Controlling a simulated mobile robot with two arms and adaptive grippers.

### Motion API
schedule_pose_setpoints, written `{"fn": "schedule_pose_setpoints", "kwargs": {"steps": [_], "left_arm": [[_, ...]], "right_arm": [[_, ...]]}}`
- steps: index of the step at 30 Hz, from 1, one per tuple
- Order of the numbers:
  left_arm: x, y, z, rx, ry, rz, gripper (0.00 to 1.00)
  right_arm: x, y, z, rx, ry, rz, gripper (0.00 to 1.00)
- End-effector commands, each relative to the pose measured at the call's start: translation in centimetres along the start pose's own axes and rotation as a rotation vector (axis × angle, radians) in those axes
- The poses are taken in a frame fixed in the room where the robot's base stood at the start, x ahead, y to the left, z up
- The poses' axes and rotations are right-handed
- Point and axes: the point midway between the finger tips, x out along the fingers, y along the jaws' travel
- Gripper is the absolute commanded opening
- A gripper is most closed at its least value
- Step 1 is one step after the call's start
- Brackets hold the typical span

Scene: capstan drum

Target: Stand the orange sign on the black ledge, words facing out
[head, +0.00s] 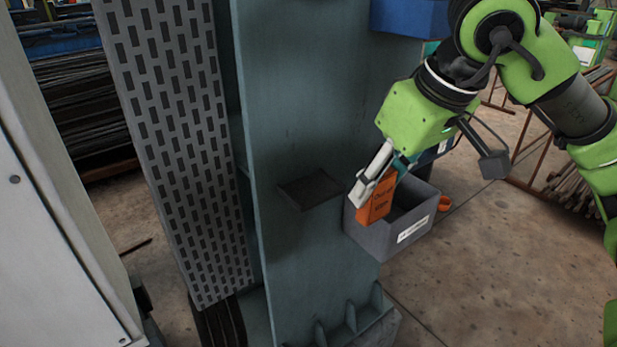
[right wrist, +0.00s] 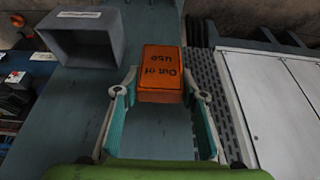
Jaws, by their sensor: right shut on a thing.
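The orange sign (head: 377,207) is held in my right gripper (head: 383,178), in front of the grey box's opening and to the right of the black ledge. In the right wrist view the sign (right wrist: 162,68) sits between the two fingers (right wrist: 162,88); its words "Out of use" show upside down there. The black ledge (head: 311,188) is a small empty shelf on the blue-green column. I cannot make out the ledge in the wrist view. My left gripper is not in view.
A grey open box (head: 384,240) with a white label is fixed to the column (head: 300,100), right of the ledge; it also shows in the wrist view (right wrist: 116,50). A slotted grey panel (head: 178,130) stands left of the column. A small orange object (head: 444,203) shows beside the box.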

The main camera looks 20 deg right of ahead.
Motion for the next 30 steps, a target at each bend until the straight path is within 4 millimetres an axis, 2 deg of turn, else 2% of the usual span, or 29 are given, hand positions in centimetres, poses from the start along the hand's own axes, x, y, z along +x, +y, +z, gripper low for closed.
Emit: {"fn": "schedule_pose_setpoints", "kwargs": {"steps": [1, 9, 16, 22, 30], "left_arm": [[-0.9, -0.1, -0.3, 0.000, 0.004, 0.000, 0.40], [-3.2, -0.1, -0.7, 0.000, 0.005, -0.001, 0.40], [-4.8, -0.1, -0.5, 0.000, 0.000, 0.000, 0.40], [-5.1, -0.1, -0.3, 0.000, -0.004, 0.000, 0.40], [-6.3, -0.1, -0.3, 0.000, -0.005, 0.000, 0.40]], "right_arm": [[0.1, -0.2, -1.5, -0.001, -0.003, -0.004, 0.15], [2.8, -0.2, -8.3, -0.001, -0.003, -0.003, 0.15], [5.0, -0.2, -13.0, -0.001, -0.002, -0.002, 0.15], [5.9, -0.1, -14.1, -0.002, -0.001, 0.000, 0.15], [8.7, -0.1, -12.9, -0.001, -0.002, -0.001, 0.15]]}}
